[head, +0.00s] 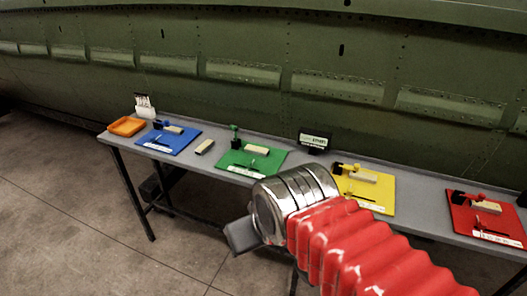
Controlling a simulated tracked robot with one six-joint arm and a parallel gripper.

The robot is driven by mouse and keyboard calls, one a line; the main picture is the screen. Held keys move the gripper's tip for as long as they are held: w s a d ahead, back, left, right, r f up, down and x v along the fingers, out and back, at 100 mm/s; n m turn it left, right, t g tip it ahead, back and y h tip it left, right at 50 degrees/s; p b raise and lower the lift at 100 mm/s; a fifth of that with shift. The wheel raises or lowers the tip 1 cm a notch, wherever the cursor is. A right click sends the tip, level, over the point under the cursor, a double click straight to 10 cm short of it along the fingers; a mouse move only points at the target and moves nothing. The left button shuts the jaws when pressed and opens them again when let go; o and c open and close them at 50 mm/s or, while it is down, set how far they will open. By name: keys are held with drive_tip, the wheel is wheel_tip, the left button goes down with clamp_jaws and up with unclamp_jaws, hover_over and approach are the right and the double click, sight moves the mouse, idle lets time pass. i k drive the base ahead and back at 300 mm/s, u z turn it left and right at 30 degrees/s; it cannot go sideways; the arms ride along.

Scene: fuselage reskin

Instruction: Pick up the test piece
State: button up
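A small beige block (204,146) lies on the bare grey tabletop between the blue mat and the green mat; it may be the test piece, but I cannot tell for sure. Similar beige blocks lie on the blue, green, yellow and red mats. My gripper (241,236) shows as a grey end beyond the silver wrist, in front of the table's near edge. It is apart from the loose block, below and to the right of it in the picture. Its fingers are not clear, and I cannot see anything held.
The long grey table (228,178) holds a blue mat (157,144), green mat (236,166), yellow mat (376,203) and red mat (462,221), with tools. An orange tray (127,126) sits at the left end. A small display (314,141) stands at the back. The green fuselage (260,50) rises behind.

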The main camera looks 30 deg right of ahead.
sight(254, 150)
drive_tip(key=u, duration=0.05)
drive_tip(key=i, duration=1)
drive_tip(key=z, duration=0.05)
